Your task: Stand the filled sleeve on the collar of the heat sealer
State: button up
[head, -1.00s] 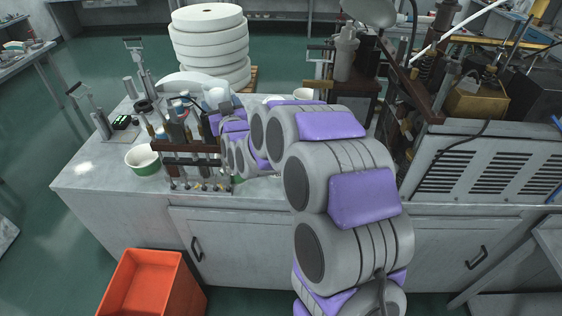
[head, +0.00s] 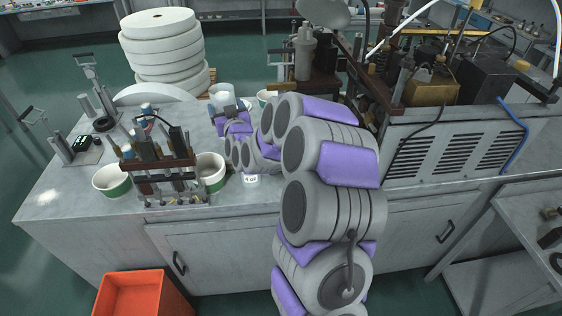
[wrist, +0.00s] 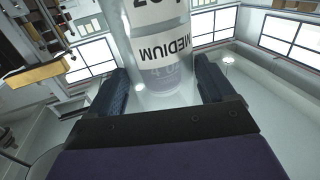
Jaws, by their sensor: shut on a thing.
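My gripper (wrist: 160,92) is shut on a clear sleeve (wrist: 160,45) printed "MEDIUM", seen between the two dark fingers in the wrist view. Something greyish shows inside its lower part. In the head view my gripper (head: 226,112) is above the middle of the bench, partly hidden by my own arm. A pale cylinder (head: 222,95), which looks like the held sleeve, stands up from it. A lever press at the left back (head: 90,80) with a dark ring at its foot (head: 104,124) may be the heat sealer and collar; I cannot tell for sure. It is left of my gripper, well apart.
A rack of tools (head: 160,165) stands at the front of the bench, between a green-banded bowl (head: 112,181) and another bowl (head: 210,172). Large white rolls (head: 162,45) are stacked behind. A louvred machine (head: 450,145) blocks the right. An orange bin (head: 142,295) is on the floor.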

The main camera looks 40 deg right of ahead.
jog(key=s+d+m+h, duration=0.1)
jog(key=s+d, duration=0.1)
jog(key=d, duration=0.3)
jog(key=s+d+f+m+g+h+p, duration=0.1)
jog(key=s+d, duration=0.1)
jog(key=d, duration=0.3)
jog(key=s+d+h, duration=0.2)
jog(key=s+d, duration=0.1)
jog(key=d, duration=0.2)
jog(key=shift+f+m+g+p, duration=0.3)
jog(key=shift+m+g+p, duration=0.05)
jog(key=shift+m+g, duration=0.05)
jog(key=shift+s+d+f+b, duration=0.25)
jog(key=shift+f+b, duration=0.05)
jog(key=shift+f, duration=2.4)
jog(key=shift+s+d+f+b, duration=0.2)
jog(key=shift+f+b, duration=0.05)
jog(key=shift+f, duration=2.45)
jog(key=shift+s+d+f+b, duration=0.25)
jog(key=shift+f+b, duration=0.05)
jog(key=shift+f, duration=2.4)
jog(key=o, duration=0.9)
jog(key=shift+h, duration=0.3)
jog(key=shift+o, duration=0.2)
jog(key=shift+r, duration=0.1)
jog(key=p+v, duration=1)
jog(key=v, duration=0.2)
jog(key=shift+r+p, duration=0.15)
jog(key=shift+p, duration=0.15)
